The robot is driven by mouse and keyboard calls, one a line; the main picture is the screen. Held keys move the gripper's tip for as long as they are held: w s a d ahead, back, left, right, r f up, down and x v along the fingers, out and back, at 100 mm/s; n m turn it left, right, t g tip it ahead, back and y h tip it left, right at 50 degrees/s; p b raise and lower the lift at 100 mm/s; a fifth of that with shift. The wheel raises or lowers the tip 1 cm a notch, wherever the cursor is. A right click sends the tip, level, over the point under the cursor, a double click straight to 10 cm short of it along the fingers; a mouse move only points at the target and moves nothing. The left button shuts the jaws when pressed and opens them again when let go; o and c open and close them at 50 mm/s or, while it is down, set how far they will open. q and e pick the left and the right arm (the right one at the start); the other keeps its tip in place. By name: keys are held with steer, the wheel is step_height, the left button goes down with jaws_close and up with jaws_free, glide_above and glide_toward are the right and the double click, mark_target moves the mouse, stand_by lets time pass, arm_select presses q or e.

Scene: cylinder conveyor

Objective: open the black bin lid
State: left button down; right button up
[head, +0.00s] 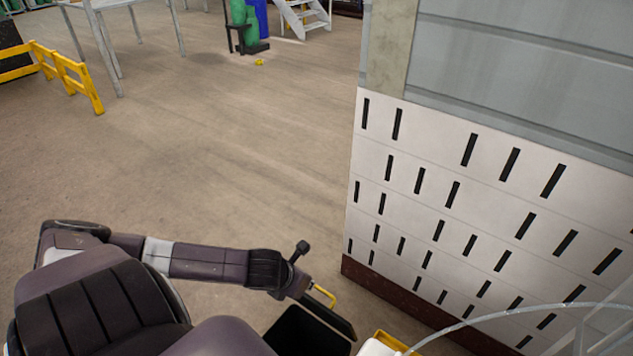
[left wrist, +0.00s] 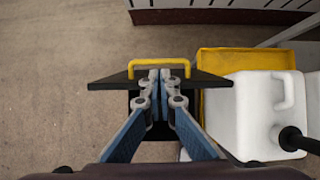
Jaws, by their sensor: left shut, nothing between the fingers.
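The black bin (head: 305,335) stands at the bottom centre of the head view, its dark inside partly visible from above. Its black lid (head: 328,318) shows as a narrow tilted slab along the bin's far right side, with a yellow handle (head: 325,296). In the left wrist view the lid (left wrist: 106,82) and its yellow handle (left wrist: 160,63) lie just beyond my fingertips. My left gripper (left wrist: 159,76) is shut and empty, with its tips over the lid close to the handle. I cannot tell whether they touch it. My right gripper is not in view.
A white jug (left wrist: 245,110) and a yellow container (left wrist: 240,62) stand right of the bin in the left wrist view. A white slotted wall (head: 430,200) rises behind on the right. Open floor (head: 200,150) lies to the left and beyond.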

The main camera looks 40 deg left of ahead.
mark_target(321, 304)
arm_select(q)
steer(key=shift+g, duration=0.3)
steer(key=x, duration=0.5)
steer(key=s+d+p+x, duration=0.1)
steer(key=x, duration=0.1)
steer(key=shift+d+f, duration=0.1)
steer(key=shift+f, duration=0.45)
steer(key=shift+w+f, duration=0.3)
steer(key=shift+f, duration=0.2)
steer(key=shift+w+f, duration=0.1)
steer(key=shift+f, duration=0.1)
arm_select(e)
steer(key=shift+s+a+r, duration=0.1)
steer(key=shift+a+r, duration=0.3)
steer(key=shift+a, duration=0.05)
arm_select(q)
steer(key=shift+w, duration=0.1)
